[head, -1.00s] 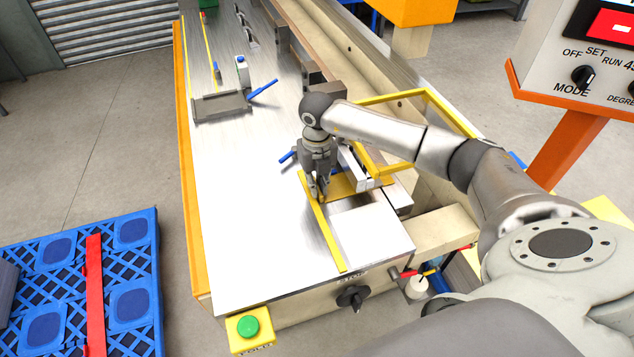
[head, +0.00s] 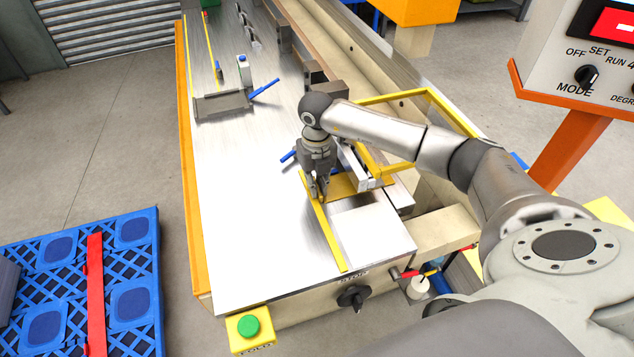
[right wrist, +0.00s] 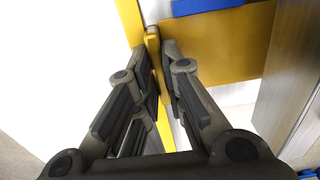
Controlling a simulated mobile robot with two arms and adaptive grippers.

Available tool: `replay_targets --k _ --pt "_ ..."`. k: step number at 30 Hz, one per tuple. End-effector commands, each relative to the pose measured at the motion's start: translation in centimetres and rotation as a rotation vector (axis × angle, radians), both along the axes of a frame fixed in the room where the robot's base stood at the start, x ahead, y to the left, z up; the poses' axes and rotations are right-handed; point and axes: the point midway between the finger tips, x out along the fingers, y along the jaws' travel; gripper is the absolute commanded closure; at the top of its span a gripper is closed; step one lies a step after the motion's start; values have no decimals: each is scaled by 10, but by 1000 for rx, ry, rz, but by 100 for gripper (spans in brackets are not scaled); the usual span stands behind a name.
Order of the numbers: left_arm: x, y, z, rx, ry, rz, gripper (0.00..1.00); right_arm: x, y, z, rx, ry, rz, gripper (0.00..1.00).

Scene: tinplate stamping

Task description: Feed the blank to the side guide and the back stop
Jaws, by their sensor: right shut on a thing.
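A flat gold-coloured sheet, which looks like the blank (head: 347,186), lies on the steel table (head: 245,215) beside the white-and-yellow fixture. It also shows in the right wrist view (right wrist: 220,55). A long yellow strip (head: 330,240) runs along its left side; whether this is the side guide I cannot tell. My right gripper (head: 318,198) points down at the sheet's left end. In the right wrist view its fingers (right wrist: 164,60) are closed around a gold edge or tab where sheet and strip meet. The fingers hide the exact contact. The back stop is not clearly identifiable. My left gripper is not in view.
A grey block with a blue lever (head: 222,104) stands farther back on the table. A yellow guard frame (head: 430,98) is right of the fixture. A green button (head: 248,327) and a black knob (head: 353,297) are at the front. A blue pallet (head: 135,290) lies lower left.

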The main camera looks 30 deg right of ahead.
Motion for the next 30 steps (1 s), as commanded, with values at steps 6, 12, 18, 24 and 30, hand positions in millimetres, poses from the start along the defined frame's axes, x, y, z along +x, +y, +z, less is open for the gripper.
replay_targets --k 6,12,18,24,30 --pt "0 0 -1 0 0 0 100 1 1 0 3 -2 2 100" --pt "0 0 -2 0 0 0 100 1 2 0 4 -2 2 100" --pt "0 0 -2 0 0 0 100 1 1 0 4 -2 2 75" --pt "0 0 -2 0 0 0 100 1 1 0 2 -1 1 65" --pt "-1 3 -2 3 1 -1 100 1 0 2 1 -1 1 65"
